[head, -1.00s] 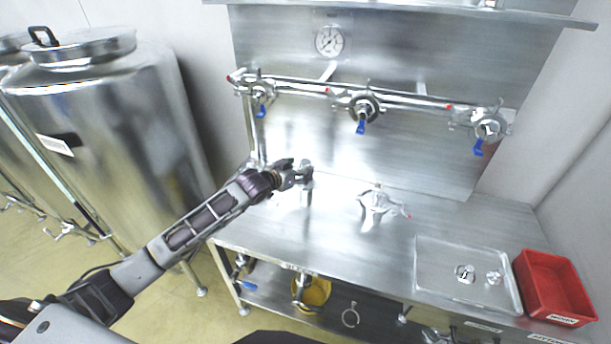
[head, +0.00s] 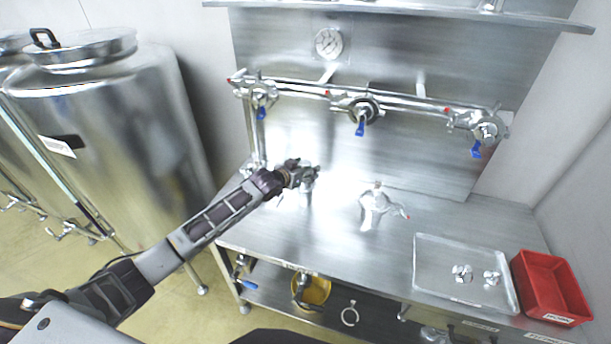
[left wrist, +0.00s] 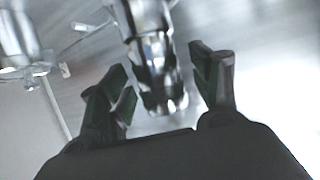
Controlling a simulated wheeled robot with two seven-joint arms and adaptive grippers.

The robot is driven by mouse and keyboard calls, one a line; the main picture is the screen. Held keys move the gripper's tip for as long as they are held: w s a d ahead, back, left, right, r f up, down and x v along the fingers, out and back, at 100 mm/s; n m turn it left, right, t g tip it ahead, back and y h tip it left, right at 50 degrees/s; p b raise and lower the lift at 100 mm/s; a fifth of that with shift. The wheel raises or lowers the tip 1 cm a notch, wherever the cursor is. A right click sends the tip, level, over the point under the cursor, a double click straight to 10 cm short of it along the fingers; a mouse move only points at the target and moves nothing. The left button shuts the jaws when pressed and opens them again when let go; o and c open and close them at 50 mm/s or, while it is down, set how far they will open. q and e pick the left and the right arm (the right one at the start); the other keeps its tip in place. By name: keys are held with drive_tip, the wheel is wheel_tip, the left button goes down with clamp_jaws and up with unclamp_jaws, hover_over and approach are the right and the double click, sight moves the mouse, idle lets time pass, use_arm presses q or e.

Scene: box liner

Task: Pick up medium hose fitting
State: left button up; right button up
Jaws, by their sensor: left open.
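My left gripper (head: 302,176) is over the back left part of the steel bench and is open. In the left wrist view its two dark fingers (left wrist: 165,90) stand apart on either side of a shiny metal hose fitting (left wrist: 155,62). The fitting lies between the fingers, and I cannot tell whether either finger touches it. In the head view the fitting (head: 310,184) is partly hidden by the gripper. Its size against other fittings is hard to judge. My right gripper is not in view.
A metal fitting with a red tip (head: 376,204) stands right of the gripper on the bench (head: 340,240). A tray (head: 450,292) with two small metal parts and a red bin (head: 552,290) are at the right. Pipes with blue-handled valves (head: 361,112) run along the back.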

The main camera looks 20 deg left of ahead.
use_arm(q)
drive_tip(key=shift+w+f, duration=0.1)
drive_tip(key=shift+w, duration=0.05)
idle(0.4)
clamp_jaws()
